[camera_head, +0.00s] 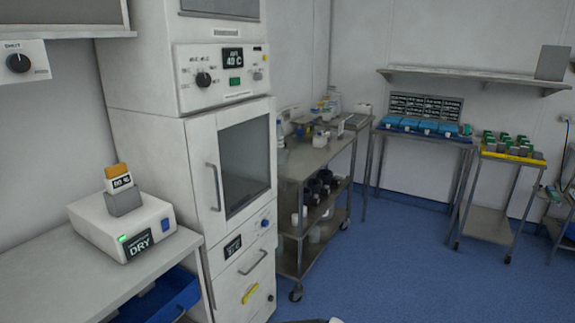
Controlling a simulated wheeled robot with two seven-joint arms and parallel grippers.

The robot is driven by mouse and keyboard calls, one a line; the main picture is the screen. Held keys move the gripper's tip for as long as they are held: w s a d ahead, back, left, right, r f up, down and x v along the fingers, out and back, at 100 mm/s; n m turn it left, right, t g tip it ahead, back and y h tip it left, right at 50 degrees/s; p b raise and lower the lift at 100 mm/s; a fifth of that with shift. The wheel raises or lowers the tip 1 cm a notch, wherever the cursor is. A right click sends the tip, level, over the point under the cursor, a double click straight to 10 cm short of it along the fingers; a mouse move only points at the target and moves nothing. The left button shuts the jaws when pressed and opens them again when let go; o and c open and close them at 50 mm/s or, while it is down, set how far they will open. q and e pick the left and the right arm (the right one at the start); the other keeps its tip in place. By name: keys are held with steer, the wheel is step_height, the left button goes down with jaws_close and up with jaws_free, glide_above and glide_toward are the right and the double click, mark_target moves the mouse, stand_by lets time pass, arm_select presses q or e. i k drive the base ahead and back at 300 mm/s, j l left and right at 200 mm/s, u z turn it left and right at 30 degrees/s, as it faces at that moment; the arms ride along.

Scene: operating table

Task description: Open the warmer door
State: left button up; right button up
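The warmer (150,150) is a tall white cabinet standing left of the middle. Its panel (222,78) has a knob, a green button and a display that seems to read 40 °C. Below the panel is the white warmer door (203,150) with a dark glass window (245,162). A vertical bar handle (214,187) is on the door's left side. The door looks shut, flush with the cabinet front. Neither of my grippers shows in this view.
Below the door is a drawer front with a handle (253,263). A bench (55,275) with a white DRY device (125,225) stands left of the warmer. A metal cart (310,160) stands close on the right. Blue floor (400,270) is open in front.

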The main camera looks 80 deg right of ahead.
mark_target(204, 149)
steer(key=z, duration=2.2)
